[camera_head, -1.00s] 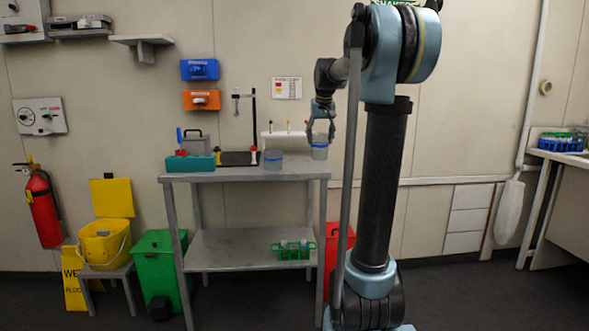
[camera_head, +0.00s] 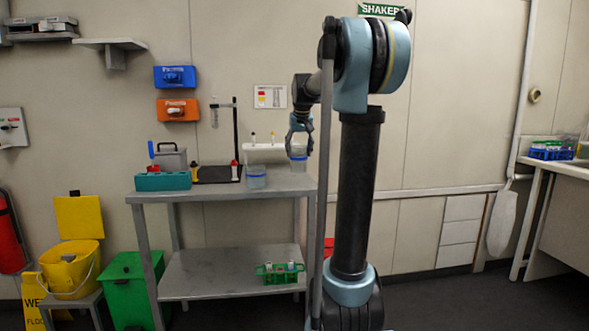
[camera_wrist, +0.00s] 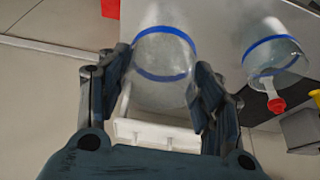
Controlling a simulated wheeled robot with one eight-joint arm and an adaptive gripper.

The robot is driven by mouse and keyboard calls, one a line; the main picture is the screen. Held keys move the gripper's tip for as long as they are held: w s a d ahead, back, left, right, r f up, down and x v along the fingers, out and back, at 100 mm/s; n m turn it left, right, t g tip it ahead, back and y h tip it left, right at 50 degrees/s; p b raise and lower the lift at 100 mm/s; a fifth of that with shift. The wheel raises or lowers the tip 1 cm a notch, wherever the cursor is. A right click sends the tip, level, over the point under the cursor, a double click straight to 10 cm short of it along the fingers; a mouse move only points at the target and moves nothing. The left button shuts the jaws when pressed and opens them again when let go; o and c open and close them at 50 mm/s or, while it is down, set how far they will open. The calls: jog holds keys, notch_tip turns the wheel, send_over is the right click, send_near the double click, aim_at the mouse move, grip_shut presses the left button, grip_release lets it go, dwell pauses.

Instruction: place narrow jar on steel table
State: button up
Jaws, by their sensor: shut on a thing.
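The narrow jar (camera_head: 298,160) is clear with a blue band. My gripper (camera_head: 300,135) is shut on it at the right end of the steel table (camera_head: 225,187), level with the tabletop. In the wrist view the jar (camera_wrist: 164,58) sits between the two fingers of my gripper (camera_wrist: 163,95). I cannot tell whether its base touches the tabletop. A second clear jar (camera_head: 256,177) with a blue band stands on the table to the left. It also shows at the right in the wrist view (camera_wrist: 275,60).
A white rack (camera_head: 265,153), a dark stand (camera_head: 235,140) and a teal box (camera_head: 163,181) occupy the tabletop's back and left. A green rack (camera_head: 280,273) with tubes sits on the lower shelf. A green bin (camera_head: 125,290) and yellow bucket (camera_head: 70,265) stand at left.

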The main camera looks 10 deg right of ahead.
aim_at(300, 161)
jog(key=shift+d+f, duration=0.2)
jog(key=shift+f, duration=2.5)
jog(key=o, duration=1.4)
jog(key=shift+o, duration=0.2)
jog(key=v, duration=1.2)
jog(key=s+f+g, duration=0.2)
jog(key=s+f, duration=3.2)
jog(key=s, duration=0.4)
jog(key=shift+s+f, duration=0.15)
jog(key=shift+f, duration=0.2)
